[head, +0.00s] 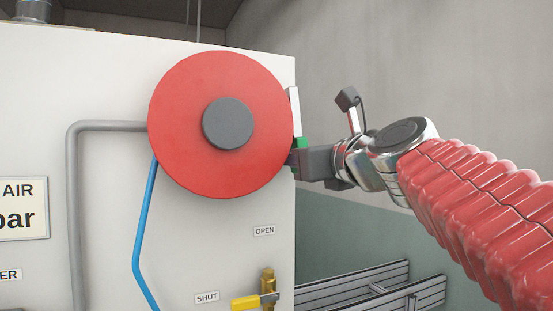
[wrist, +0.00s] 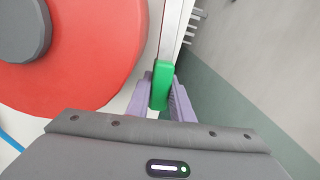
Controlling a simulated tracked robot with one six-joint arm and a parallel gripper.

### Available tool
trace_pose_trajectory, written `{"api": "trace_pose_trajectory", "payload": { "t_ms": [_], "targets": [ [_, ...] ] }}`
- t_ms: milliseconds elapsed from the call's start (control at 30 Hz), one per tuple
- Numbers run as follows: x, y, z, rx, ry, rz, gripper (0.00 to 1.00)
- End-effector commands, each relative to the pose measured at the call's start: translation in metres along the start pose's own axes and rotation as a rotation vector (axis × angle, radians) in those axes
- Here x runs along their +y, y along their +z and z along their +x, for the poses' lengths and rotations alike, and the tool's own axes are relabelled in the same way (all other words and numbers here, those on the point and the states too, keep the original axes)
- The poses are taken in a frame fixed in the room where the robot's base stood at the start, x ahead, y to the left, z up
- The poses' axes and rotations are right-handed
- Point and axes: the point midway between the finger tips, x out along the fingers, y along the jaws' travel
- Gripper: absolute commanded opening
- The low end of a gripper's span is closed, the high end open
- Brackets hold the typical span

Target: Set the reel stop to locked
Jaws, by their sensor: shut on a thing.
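The red hose reel (head: 180,130) with a grey hub (head: 228,123) is on the front of the white cabinet. The reel stop is a green piece (wrist: 161,84) at the reel's right edge, at the end of a pale strip (wrist: 172,30). In the head view only a little of the green piece (head: 300,143) shows beside the reel. My gripper (wrist: 161,92) is shut on the green piece, with one finger on each side of it. My gripper (head: 294,158) also shows in the head view at the cabinet's right edge. No label for the stop's position is visible.
A yellow valve lever (head: 245,303) sits low between SHUT (head: 207,298) and OPEN (head: 264,231) labels. A blue hose (head: 144,230) and grey pipe (head: 75,220) run down the cabinet (head: 110,90). Metal rails (head: 370,285) lie at lower right.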

Motion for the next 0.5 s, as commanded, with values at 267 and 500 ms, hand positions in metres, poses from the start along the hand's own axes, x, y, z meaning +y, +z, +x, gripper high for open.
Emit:
{"api": "trace_pose_trajectory", "payload": {
  "t_ms": [267,500],
  "targets": [
    [-0.0030,0.0006,-0.0014,-0.001,-0.011,0.010,0.00],
    [-0.0035,0.0005,-0.0012,-0.001,-0.012,0.009,0.29]
  ]
}}
